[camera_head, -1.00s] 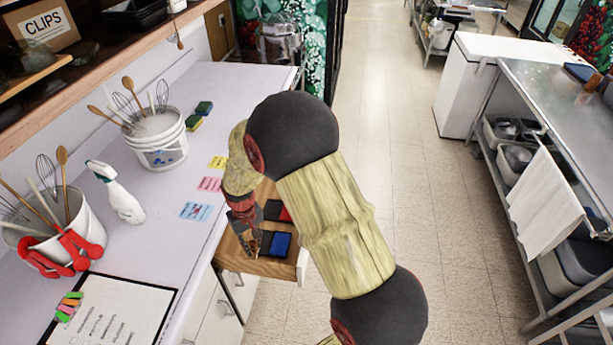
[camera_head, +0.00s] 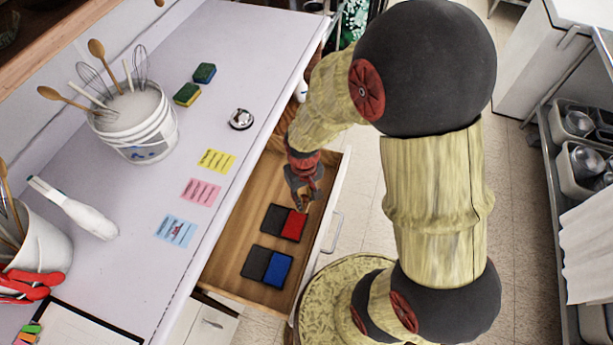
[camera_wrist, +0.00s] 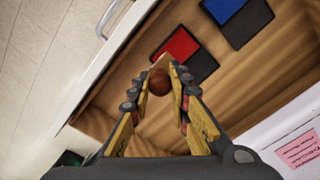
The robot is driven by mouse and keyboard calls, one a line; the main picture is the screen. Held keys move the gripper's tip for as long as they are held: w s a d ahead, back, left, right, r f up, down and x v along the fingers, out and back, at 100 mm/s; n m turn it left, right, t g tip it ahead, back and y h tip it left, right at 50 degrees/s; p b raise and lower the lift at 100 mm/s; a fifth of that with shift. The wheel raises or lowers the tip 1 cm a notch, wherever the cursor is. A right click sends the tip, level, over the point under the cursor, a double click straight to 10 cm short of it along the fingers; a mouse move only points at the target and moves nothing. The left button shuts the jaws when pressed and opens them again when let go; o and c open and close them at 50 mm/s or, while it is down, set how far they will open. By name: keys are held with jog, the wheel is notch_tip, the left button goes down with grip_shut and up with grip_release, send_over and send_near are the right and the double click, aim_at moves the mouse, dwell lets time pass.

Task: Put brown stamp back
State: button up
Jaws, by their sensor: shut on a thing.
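The brown stamp shows in the wrist view as a round brown knob (camera_wrist: 159,83) on a lighter tan part, between my fingertips. My gripper (camera_head: 303,198) is shut on it and points down over the open wooden drawer (camera_head: 225,262). It is beside the far end of the red ink pad (camera_head: 297,225). The blue ink pad (camera_head: 277,268) lies nearer in the drawer; it also shows in the wrist view (camera_wrist: 243,22). In the head view my fingers hide most of the stamp. I cannot tell whether its base touches the drawer floor.
The counter (camera_head: 130,205) left of the drawer holds yellow (camera_head: 216,162), pink (camera_head: 201,192) and blue (camera_head: 175,231) notes, a bell (camera_head: 241,119), sponges (camera_head: 187,94) and a white utensil bucket (camera_head: 137,125). The drawer's front panel (camera_head: 330,215) stands right of my gripper. The drawer's far part looks clear.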

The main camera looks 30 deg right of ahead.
jog(key=w+d+f+b, duration=0.1)
jog(key=w+d+f, duration=0.1)
jog(key=w+f, duration=0.1)
jog(key=w+d+f+b, duration=0.1)
jog(key=w+d+f, duration=0.2)
jog(key=w+d+f+b, duration=0.1)
jog(key=w+d+f, duration=0.2)
jog(key=w, duration=0.1)
jog(key=shift+d+b, duration=0.15)
jog(key=shift+b, duration=0.2)
jog(key=shift+w+d+f, duration=0.1)
jog(key=shift+w+f, duration=0.05)
jog(key=shift+f, duration=0.1)
jog(key=shift+w+d+f+b, duration=0.1)
jog(key=shift+f+b, duration=0.3)
jog(key=shift+f, duration=0.5)
jog(key=shift+w+d+f+b, duration=0.1)
jog(key=shift+f+b, duration=0.3)
jog(key=shift+f, duration=0.45)
jog(key=shift+f, duration=0.15)
jog(key=o, duration=0.9)
